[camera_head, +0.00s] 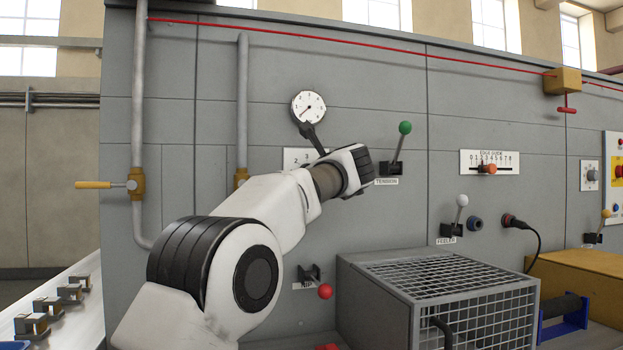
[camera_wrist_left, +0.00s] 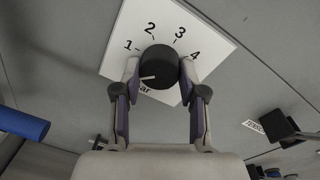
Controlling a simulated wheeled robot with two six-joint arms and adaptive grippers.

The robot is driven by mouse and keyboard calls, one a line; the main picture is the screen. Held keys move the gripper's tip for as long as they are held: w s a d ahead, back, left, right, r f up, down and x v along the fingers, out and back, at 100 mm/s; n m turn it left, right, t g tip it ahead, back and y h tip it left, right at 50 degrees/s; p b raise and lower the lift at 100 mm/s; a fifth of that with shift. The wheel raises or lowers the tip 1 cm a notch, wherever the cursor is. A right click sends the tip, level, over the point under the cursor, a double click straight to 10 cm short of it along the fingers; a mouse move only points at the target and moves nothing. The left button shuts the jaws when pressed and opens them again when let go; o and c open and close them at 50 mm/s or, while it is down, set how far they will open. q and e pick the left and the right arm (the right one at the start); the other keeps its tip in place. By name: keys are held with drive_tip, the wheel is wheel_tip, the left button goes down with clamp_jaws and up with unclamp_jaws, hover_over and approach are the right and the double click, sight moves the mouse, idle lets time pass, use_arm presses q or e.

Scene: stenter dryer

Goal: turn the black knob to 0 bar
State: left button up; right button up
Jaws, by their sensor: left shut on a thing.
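The black knob (camera_wrist_left: 158,66) sits on a white scale plate (camera_wrist_left: 205,38) marked 1, 2, 3, 4 and "bar" in the left wrist view. My left gripper (camera_wrist_left: 158,72) is shut on the knob, one finger on each side. The knob's white line points left, a little below the 1. No 0 mark is visible; the left finger covers part of the plate. In the head view the plate (camera_head: 291,157) shows partly behind my left arm, and the knob is hidden. My right gripper is in neither view.
A round gauge (camera_head: 308,107) hangs above the plate, its needle towards lower left. A wire-mesh box (camera_head: 445,280) and a red-knobbed lever (camera_head: 325,292) are below.

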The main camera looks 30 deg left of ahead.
use_arm(q)
drive_tip(key=shift+r+n, duration=0.1)
drive_tip(key=shift+n, duration=0.2)
drive_tip(key=o, duration=1.1)
drive_tip(key=shift+o, duration=0.2)
drive_tip(key=v, duration=1.2)
